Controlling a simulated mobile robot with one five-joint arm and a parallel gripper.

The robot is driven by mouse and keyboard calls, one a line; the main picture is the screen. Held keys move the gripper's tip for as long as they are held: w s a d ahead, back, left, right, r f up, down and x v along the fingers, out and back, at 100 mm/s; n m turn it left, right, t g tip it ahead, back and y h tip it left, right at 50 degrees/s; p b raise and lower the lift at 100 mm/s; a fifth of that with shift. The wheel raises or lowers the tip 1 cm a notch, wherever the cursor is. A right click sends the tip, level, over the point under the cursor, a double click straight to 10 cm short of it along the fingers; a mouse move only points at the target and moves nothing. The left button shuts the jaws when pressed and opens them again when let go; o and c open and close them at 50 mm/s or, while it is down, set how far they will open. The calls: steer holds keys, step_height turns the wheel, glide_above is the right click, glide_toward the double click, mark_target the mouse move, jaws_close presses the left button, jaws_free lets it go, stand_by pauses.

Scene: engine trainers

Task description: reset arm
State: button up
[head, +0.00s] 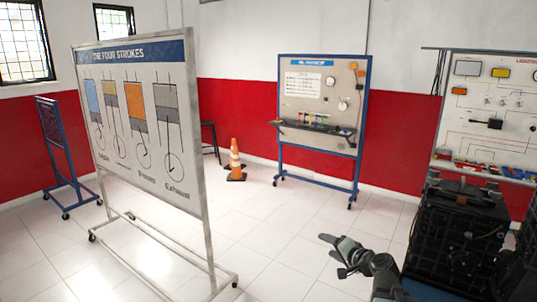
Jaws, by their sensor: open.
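My gripper (341,257) is at the lower right of the head view, at the end of my arm, which comes in from the bottom right. It is held out over the white tiled floor with its jaws apart. Nothing shows between the fingers. The gripper appears clear of the boards and stands around it.
A wheeled "The Four Strokes" board (146,120) stands at the left. A blue-framed trainer board (320,110) and an orange cone (235,160) are by the far wall. Another trainer panel (490,110) is at the right. The tiled floor (270,225) between them is free.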

steer(key=s+a+f+n+g, duration=0.4)
steer(key=a+f, duration=0.1)
steer(key=a, duration=0.3)
steer(key=s+a+f+n+g, duration=0.3)
steer(key=a+f, duration=0.1)
steer(key=a, duration=0.4)
steer(key=s+d+f+n+g+h, duration=0.1)
steer(key=s+d+f+g+h, duration=0.4)
steer(key=s+d, duration=0.4)
steer(key=shift+s+f+n+g+p, duration=0.15)
steer(key=shift+s+n+g+p, duration=0.2)
steer(key=shift+s, duration=0.7)
